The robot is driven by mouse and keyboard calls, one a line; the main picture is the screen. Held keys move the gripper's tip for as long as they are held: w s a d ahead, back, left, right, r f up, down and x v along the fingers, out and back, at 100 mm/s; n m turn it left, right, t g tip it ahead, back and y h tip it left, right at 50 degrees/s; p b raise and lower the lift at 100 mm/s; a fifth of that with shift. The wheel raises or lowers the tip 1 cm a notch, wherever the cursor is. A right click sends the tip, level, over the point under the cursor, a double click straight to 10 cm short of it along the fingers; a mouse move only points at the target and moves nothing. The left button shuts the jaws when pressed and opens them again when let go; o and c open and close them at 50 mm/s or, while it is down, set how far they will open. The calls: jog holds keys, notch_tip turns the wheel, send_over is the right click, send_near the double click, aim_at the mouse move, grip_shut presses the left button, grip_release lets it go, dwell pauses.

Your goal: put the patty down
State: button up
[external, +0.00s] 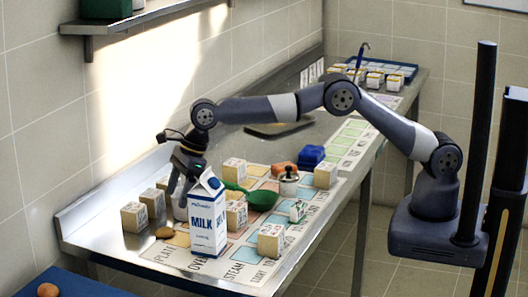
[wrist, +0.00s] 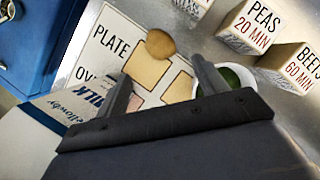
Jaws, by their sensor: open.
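The brown round patty (external: 164,232) lies near the PLATE end of the printed mat (external: 188,256). In the wrist view the patty (wrist: 160,43) lies partly over a tan square beside the word PLATE, beyond my fingertips and apart from them. My gripper (external: 181,196) points down behind the milk carton, above the counter. In the wrist view my gripper (wrist: 162,82) has its two fingers spread, with only mat squares seen between them. The carton hides part of my gripper in the external view.
The milk carton (external: 208,222) stands close in front of my gripper. Labelled blocks (external: 134,217) stand to the left, including PEAS (wrist: 250,25) and BEETS (wrist: 300,68). A white bowl with green contents (wrist: 236,80) is beside my right finger. A green pan (external: 262,195) lies farther right.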

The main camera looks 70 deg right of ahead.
jog(key=shift+v, duration=1.5)
jog(key=shift+o, duration=0.4)
jog(key=shift+f, duration=0.1)
dwell(5.3)
